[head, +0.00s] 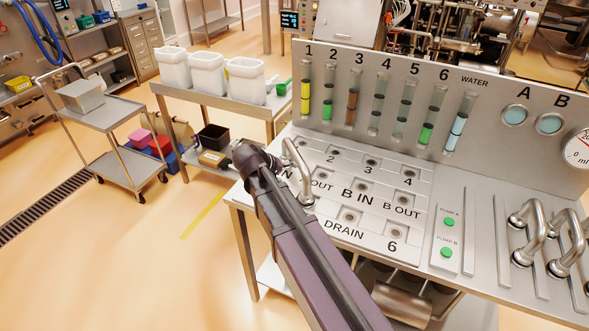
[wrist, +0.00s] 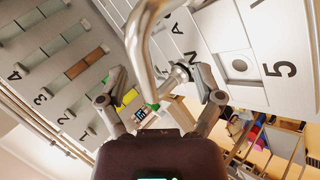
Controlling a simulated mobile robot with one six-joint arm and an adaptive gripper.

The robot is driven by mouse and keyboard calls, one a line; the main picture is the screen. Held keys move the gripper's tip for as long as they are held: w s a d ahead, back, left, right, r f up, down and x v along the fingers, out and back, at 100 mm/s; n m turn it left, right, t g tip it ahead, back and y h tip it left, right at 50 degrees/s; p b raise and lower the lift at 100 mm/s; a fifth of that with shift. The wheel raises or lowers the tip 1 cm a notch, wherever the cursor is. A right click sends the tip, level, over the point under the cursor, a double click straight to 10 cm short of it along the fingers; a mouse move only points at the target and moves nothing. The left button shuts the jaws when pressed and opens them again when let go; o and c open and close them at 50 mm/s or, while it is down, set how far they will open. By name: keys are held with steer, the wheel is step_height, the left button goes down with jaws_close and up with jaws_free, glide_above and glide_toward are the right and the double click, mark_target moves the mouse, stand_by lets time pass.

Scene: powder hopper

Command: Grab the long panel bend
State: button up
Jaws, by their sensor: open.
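A shiny bent pipe, which looks like the long panel bend (head: 293,152), stands on the port panel (head: 345,205) at its left side, with one end by the lower-left ports near the OUT label. In the wrist view the bend (wrist: 138,48) comes down from the top, close in front of my gripper (wrist: 162,88). My gripper is open, with one finger on each side of the bend's lower part. Whether a finger touches it I cannot tell. In the head view my dark arm hides part of the panel and the fingers are not clearly seen.
Further bends (head: 532,238) stand in slots at the right of the bench. Green pump buttons (head: 447,252) lie between them and the ports. The upright panel with sight tubes (head: 409,105) rises behind. White tubs (head: 207,73) stand on a table at the left.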

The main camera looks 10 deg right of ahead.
steer(key=n+t+h, duration=0.1)
steer(key=t+h, duration=0.1)
glide_toward(293, 155)
steer(key=s+a, duration=0.1)
steer(key=a, duration=0.1)
steer(key=shift+s+d+r, duration=0.1)
steer(key=shift+s+r, duration=0.05)
steer(key=shift+r, duration=0.2)
steer(key=shift+b+x, duration=2.15)
steer(key=shift+x, duration=2.2)
steer(key=shift+b+x, duration=1.15)
steer(key=shift+x, duration=1.45)
steer(key=shift+r, duration=0.2)
